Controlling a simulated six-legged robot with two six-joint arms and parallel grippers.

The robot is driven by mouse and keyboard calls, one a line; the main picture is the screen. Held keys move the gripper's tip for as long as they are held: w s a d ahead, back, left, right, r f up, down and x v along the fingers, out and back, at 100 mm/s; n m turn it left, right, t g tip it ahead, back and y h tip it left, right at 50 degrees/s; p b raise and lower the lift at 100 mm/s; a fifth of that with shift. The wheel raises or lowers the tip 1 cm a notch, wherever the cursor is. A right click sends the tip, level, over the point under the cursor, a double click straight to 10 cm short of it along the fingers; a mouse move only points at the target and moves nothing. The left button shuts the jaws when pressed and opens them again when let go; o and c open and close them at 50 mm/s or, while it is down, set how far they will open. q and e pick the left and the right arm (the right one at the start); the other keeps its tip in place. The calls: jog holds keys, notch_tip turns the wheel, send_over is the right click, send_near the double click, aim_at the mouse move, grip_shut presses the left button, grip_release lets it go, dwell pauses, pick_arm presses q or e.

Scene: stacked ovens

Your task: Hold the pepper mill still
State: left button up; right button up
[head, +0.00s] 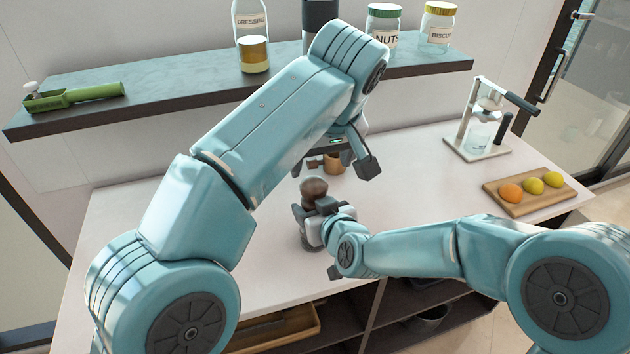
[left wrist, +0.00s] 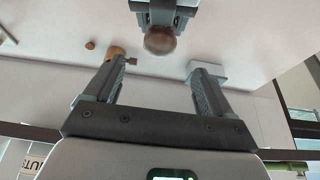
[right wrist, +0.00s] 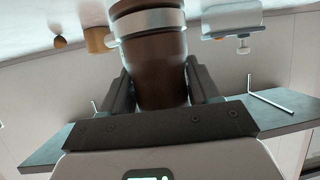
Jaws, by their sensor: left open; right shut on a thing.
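The dark brown pepper mill (head: 314,188), with a rounded wooden top, stands upright on the white counter. My right gripper (head: 322,222) is shut on its body. In the right wrist view the brown mill (right wrist: 157,72), with a metal band, sits between the fingers of my right gripper (right wrist: 160,92). My left gripper (head: 335,166) is open and empty, above and apart from the mill. In the left wrist view the mill's round top (left wrist: 160,41) shows beyond the open fingers of my left gripper (left wrist: 158,72). The mill's lower part is partly hidden by my right gripper.
A small wooden cup (head: 334,163) stands behind the mill. A lever press (head: 484,125) and a board (head: 517,208) with fruit stand at the right. A wall shelf (head: 180,98) holds jars, a bottle and a green tool (head: 75,95). The counter (head: 425,185) between mill and board is clear.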

aim_at(316, 183)
pick_arm(q)
jog(key=x, duration=0.9)
jog(key=shift+d, duration=0.1)
jog(key=shift+c, duration=0.4)
jog(key=c, duration=1)
